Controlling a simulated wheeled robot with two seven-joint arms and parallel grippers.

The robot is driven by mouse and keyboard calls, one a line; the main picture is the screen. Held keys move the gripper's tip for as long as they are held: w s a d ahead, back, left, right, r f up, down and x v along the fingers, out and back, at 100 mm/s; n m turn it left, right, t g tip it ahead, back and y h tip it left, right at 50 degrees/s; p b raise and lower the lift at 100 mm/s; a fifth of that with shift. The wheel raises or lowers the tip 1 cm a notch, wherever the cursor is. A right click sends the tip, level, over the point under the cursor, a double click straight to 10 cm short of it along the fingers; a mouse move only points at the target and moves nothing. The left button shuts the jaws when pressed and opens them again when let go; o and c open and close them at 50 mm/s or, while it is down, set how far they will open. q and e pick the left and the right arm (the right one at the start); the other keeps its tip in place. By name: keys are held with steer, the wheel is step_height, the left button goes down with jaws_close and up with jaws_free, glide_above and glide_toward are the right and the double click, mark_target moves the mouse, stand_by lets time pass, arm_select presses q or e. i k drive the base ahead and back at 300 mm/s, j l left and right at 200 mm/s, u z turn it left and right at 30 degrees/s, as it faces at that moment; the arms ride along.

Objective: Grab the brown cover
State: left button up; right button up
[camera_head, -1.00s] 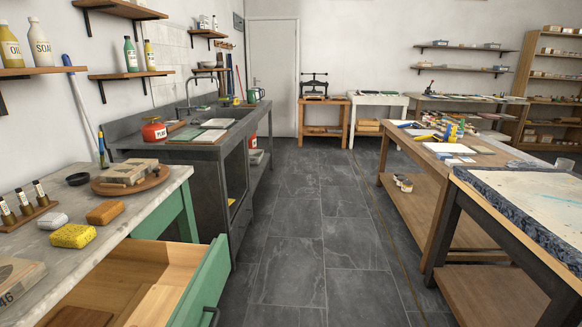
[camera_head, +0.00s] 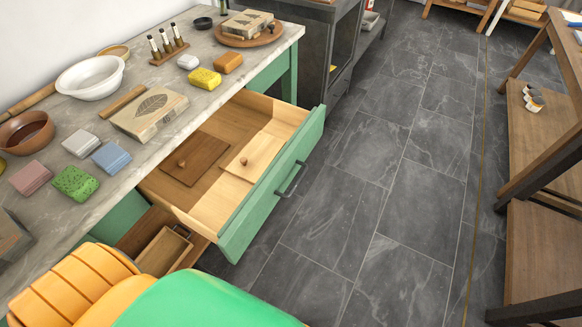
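The brown cover (camera_head: 194,158) is a flat, dark brown wooden panel with a small round knob. It lies inside the open upper drawer (camera_head: 283,172), in its left part. A lighter wooden cover (camera_head: 249,160) with a similar knob lies to its right in the same drawer. The drawer has a green front with a dark handle and is pulled out from under the stone-topped counter (camera_head: 205,107). Neither of my grippers shows in the head view.
The counter holds a carved leaf block (camera_head: 150,112), a white bowl (camera_head: 91,77), a brown bowl (camera_head: 26,132) and several sponges. Open tiled floor (camera_head: 370,190) lies right of the drawer, with a wooden table (camera_head: 540,240) beyond.

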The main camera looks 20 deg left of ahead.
mark_target(195, 158)
steer(key=u, duration=0.45)
steer(key=j+u, duration=0.1)
steer(key=u, duration=0.35)
steer(key=i+u, duration=0.1)
steer(key=u, duration=0.35)
